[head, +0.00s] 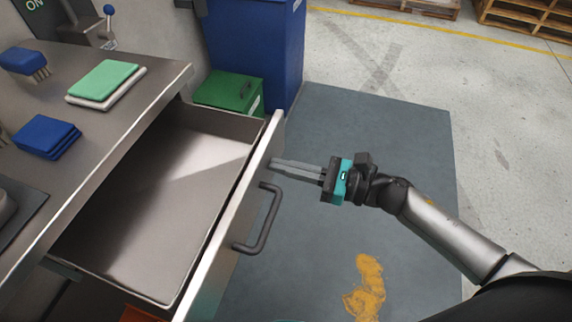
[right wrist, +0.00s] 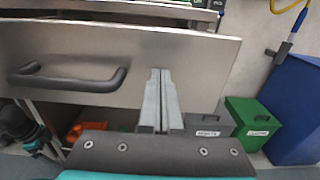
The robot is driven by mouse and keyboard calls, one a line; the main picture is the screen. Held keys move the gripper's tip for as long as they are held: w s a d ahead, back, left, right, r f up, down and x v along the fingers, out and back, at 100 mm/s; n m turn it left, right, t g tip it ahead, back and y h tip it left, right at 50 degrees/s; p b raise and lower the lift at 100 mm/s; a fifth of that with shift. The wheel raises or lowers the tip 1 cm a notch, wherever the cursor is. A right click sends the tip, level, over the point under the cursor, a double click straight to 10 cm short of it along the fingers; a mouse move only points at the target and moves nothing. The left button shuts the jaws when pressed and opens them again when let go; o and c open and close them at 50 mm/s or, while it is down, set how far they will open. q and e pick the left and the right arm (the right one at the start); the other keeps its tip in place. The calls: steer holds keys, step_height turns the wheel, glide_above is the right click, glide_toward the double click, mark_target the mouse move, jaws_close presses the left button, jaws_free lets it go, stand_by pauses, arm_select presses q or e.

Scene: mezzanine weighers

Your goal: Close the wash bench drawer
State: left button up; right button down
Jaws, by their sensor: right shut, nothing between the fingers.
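The wash bench drawer (head: 232,215) stands pulled far out of the bench, and its inside is empty. Its dark bar handle (head: 262,220) is on the front panel and also shows at left in the right wrist view (right wrist: 70,80). My right gripper (head: 273,164) is shut and empty, with its fingertips at the drawer front beyond the handle. In the right wrist view the shut fingers (right wrist: 160,75) point at the front panel (right wrist: 140,60), to the right of the handle. I cannot tell whether they touch it. My left gripper is not in view.
The bench top (head: 110,125) holds green pads (head: 105,80), blue cloths (head: 47,135) and a blue brush (head: 25,62). A green box (head: 225,92) and a tall blue bin (head: 258,45) stand beyond the drawer. The grey floor mat (head: 385,130) on the right is mostly clear.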

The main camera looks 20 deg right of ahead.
steer(key=b+x, duration=0.2)
steer(key=x, duration=1.2)
steer(key=shift+w+a, duration=0.15)
steer(key=shift+a, duration=0.05)
steer(key=b+x, duration=0.2)
steer(key=x, duration=0.6)
steer(key=shift+w+a+f, duration=0.1)
steer(key=shift+w+a, duration=0.1)
steer(key=shift+a, duration=0.05)
steer(key=shift+w+a+b, duration=0.3)
steer(key=shift+a, duration=0.1)
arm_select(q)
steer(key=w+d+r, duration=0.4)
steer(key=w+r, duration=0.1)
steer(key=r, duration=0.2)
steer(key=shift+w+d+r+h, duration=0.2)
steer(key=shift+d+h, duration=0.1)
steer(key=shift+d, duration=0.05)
arm_select(e)
steer(key=shift+a+r, duration=0.1)
steer(key=shift+r, duration=0.15)
